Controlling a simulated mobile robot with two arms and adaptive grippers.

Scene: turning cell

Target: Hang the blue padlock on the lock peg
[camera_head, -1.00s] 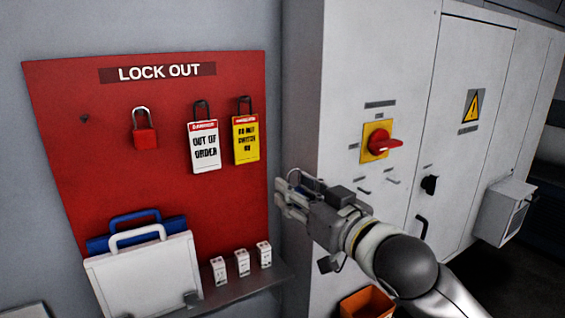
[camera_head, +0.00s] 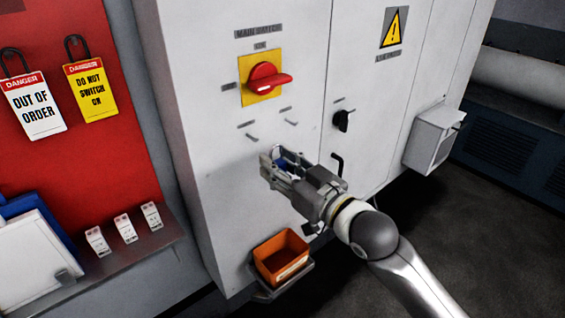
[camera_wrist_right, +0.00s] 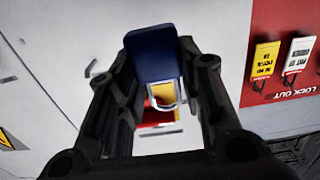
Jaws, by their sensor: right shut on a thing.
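The blue padlock (camera_wrist_right: 152,55) is between the fingers of my right gripper (camera_wrist_right: 158,62) in the right wrist view, its metal shackle pointing away from the wrist. In the head view my right gripper (camera_head: 270,170) is in front of the grey cabinet, and only a small blue part of the padlock (camera_head: 277,152) shows. Two short pegs stick out of the cabinet below the main switch: a left peg (camera_head: 252,137) and a right peg (camera_head: 291,122). Their labels are too small to read. The gripper appears just below them in the picture. My left gripper is out of view.
The red main switch (camera_head: 266,80) on its yellow plate is above the pegs. The red lockout board (camera_head: 120,150) with tags and a shelf (camera_head: 130,248) is at left.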

